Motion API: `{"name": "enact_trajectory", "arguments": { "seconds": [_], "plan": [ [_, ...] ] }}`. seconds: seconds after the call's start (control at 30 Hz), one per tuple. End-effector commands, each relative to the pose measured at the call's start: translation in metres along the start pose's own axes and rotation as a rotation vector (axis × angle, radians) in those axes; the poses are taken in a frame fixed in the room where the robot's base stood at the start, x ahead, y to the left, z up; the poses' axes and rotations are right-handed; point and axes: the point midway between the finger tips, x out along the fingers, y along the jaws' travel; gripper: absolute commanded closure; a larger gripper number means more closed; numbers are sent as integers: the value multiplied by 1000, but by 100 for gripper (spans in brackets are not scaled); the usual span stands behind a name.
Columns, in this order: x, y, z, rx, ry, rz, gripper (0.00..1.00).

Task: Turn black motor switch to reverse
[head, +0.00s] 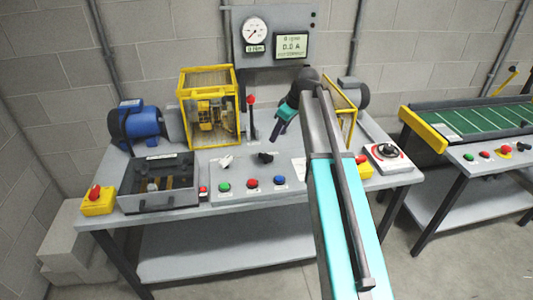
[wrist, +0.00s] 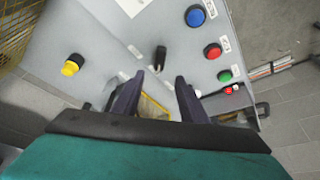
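The black switch (head: 265,157) sits on the sloped grey control panel on the bench, behind a row of push buttons. In the wrist view the black switch (wrist: 160,58) shows just beyond the fingertips, roughly in line with the gap between them. My gripper (wrist: 159,77) is open, with its two dark fingers apart and nothing seen between them. In the head view my gripper (head: 280,127) hangs above and behind the panel, apart from the switch. The markings around the switch are too small to read.
Green (head: 224,187), red (head: 252,183) and blue (head: 279,180) buttons line the panel's front. A pale switch (head: 226,161) is left of the black one. A red-knobbed lever (head: 251,112) stands behind. A yellow cage (head: 207,80) and blue motor (head: 137,122) are left.

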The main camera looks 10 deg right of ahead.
Motion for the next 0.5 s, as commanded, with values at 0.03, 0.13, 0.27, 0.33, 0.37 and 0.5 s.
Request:
{"name": "enact_trajectory", "arguments": {
  "seconds": [0.03, 0.13, 0.27, 0.33, 0.37, 0.5],
  "plan": [
    [4, 0, 0, -1, -1, -1, 61],
    [12, -1, -1, -1, -1, -1, 61],
    [26, -1, -1, -2, -1, -1, 61],
    [34, -1, -1, -2, -1, -2, 61],
    [38, -1, -1, -2, -1, -2, 61],
    [53, -1, -1, -2, -1, -2, 61]
  ]
}}
